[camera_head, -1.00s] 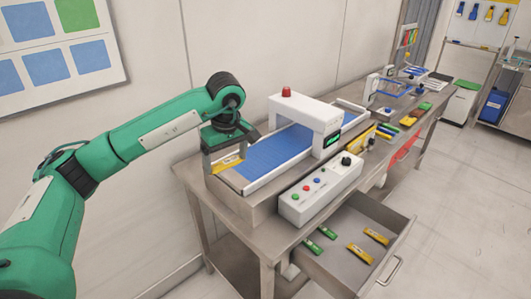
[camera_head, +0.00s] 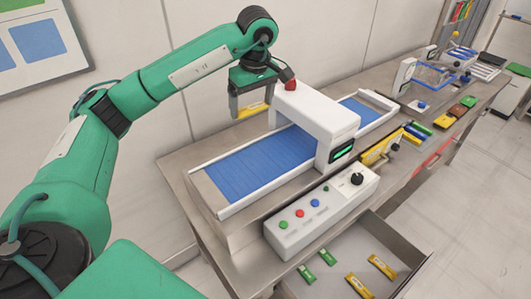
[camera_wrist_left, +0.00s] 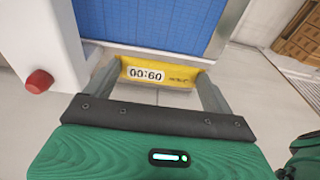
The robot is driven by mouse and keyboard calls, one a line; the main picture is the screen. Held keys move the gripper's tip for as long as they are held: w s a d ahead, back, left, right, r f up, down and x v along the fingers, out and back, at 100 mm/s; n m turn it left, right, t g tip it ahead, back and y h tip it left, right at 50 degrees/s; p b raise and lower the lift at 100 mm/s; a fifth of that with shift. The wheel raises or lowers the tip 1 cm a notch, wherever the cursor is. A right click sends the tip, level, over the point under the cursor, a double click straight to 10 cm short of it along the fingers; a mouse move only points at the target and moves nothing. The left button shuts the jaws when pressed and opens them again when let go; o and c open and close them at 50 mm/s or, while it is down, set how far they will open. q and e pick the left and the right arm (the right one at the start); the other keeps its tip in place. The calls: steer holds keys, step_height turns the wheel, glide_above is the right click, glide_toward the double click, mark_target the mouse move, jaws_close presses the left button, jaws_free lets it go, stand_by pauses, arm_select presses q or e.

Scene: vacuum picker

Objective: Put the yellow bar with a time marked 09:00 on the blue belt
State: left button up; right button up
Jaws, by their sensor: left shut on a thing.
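My left gripper (camera_head: 252,108) is shut on a yellow bar (camera_head: 251,110), held in the air by the far edge of the blue belt (camera_head: 255,168), left of the white arch. In the left wrist view the yellow bar (camera_wrist_left: 165,72) spans the two fingers. Its white label looks like 00:60 in that view, which turned upside down reads 09:00. The blue belt (camera_wrist_left: 150,22) shows beyond the bar there, and a gap in height cannot be judged from that view. The belt left of the arch is bare. My right gripper is not in view.
The white arch (camera_head: 315,117) with its red lamp (camera_head: 290,86) stands close right of the gripper. A button box (camera_head: 320,212) lies along the belt's front. The open drawer (camera_head: 345,245) below holds green and yellow bars. More bars (camera_head: 450,115) lie along the bench to the right.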

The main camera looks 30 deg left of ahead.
mark_target(251, 115)
arm_select(q)
steer(key=shift+s+f+p, duration=0.35)
steer(key=shift+s+f, duration=0.1)
steer(key=shift+f, duration=0.25)
step_height(251, 115, down, 4)
steer(key=shift+s+p, duration=0.1)
steer(key=shift+p, duration=0.7)
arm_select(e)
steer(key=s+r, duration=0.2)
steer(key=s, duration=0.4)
arm_select(q)
steer(key=f+p, duration=0.3)
steer(key=f, duration=0.6)
steer(key=shift+w, duration=0.2)
step_height(251, 115, down, 5)
steer(key=shift+r+p, duration=0.1)
steer(key=shift+p, duration=0.8)
steer(key=shift+f, duration=0.25)
steer(key=o, duration=0.5)
steer(key=shift+f, duration=0.1)
steer(key=o, duration=0.3)
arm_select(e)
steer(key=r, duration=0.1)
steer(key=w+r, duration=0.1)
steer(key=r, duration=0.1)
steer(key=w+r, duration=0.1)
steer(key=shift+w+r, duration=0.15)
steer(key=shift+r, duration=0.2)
